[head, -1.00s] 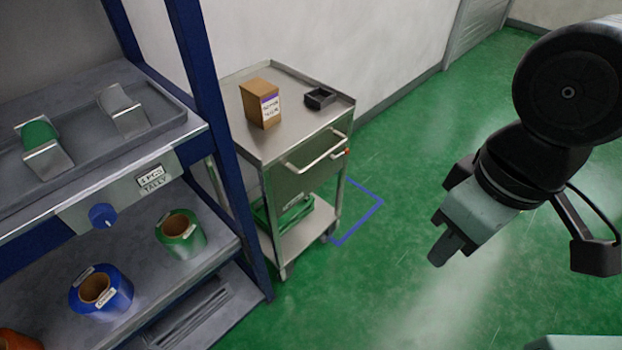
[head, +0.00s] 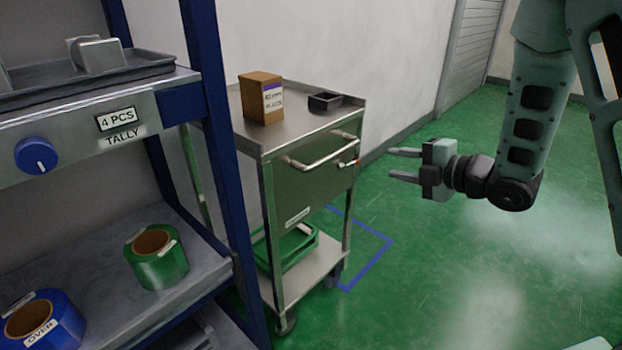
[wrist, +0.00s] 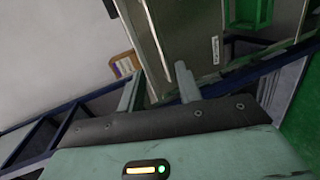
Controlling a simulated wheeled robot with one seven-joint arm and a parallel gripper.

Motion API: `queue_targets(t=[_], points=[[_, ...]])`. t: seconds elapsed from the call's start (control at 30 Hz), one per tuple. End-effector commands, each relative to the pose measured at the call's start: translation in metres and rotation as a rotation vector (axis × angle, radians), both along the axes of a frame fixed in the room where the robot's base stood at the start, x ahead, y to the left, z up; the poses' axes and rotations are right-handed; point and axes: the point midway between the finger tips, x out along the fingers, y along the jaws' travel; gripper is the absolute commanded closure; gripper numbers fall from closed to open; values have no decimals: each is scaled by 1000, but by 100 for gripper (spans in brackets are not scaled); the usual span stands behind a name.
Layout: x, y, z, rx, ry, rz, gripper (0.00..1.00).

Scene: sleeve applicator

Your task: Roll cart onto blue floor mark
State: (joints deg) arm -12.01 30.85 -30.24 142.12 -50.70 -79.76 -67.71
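The steel cart (head: 315,124) stands against the wall beside the blue-framed shelf, with a push handle on its drawer side. It also shows in the wrist view (wrist: 200,45). The blue floor mark (head: 377,262) is an outline on the green floor; part shows right of the cart, and the cart hides the rest. The cart looks only partly over the mark. My gripper (head: 403,164) is open and empty, to the right of the cart handle (head: 325,152), with its fingers pointing towards it. In the head view it appears apart from the handle.
A cardboard box (head: 261,98) and a small black tray (head: 325,101) sit on the cart top. A green crate (head: 287,248) is on its lower shelf. The blue shelf post (head: 215,150) stands close on the cart's left. The floor to the right is clear.

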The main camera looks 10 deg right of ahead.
Motion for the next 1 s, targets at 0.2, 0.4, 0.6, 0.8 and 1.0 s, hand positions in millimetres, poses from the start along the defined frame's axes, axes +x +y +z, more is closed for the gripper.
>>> queue_targets(t=[0.2,0.4,0.6,0.8,1.0], points=[[-5,-8,-10,-25,-90,60,65],[13,6,-13,-26,-92,65,65],[46,31,-21,-25,-92,66,65],[79,54,-30,-26,-93,64,65],[109,76,-37,-24,-92,63,65]])
